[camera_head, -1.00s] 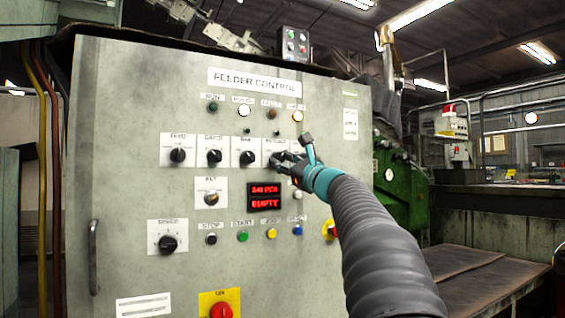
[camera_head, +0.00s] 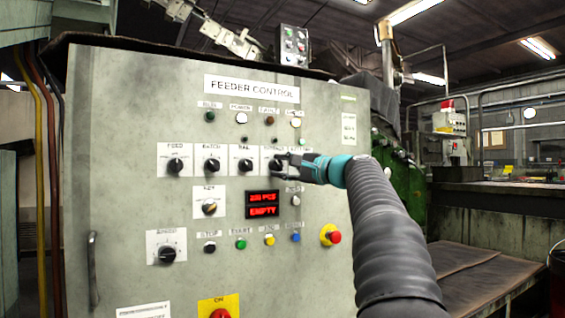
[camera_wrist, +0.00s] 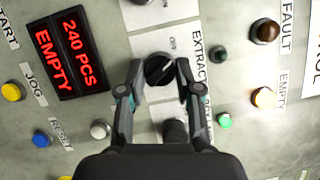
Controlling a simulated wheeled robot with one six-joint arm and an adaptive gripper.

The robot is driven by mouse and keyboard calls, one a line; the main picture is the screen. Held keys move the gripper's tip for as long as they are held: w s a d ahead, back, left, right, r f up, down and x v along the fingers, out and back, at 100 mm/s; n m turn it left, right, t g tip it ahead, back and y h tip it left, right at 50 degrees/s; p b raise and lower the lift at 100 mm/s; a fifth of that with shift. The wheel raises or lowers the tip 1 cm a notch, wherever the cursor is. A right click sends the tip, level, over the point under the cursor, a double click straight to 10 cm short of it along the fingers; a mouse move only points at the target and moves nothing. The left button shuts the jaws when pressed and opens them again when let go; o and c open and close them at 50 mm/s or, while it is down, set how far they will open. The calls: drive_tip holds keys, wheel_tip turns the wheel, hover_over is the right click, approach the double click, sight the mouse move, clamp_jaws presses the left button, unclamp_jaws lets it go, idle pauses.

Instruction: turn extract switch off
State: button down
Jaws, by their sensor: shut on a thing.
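The extract switch is a black rotary knob (camera_wrist: 159,69) on a white plate labelled EXTRACT in the wrist view. A pale mark on the knob runs at a slant to the plate.
The feeder control panel (camera_head: 130,110) carries FEED (camera_head: 175,165), BATCH (camera_head: 212,165) and BAIL-like (camera_head: 245,165) knobs to the left. A red display (camera_head: 263,204) reads EMPTY below. A red emergency button (camera_head: 333,237) sits lower right. Another knob (camera_wrist: 175,130) lies between my fingers' bases.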

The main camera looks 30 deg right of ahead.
drive_tip(key=shift+r+n+g+p, duration=0.1)
drive_tip(key=shift+n+g+p, duration=0.35)
drive_tip(key=shift+n, duration=0.55)
drive_tip(key=c, duration=0.8)
unclamp_jaws()
drive_tip(key=v, duration=1.2)
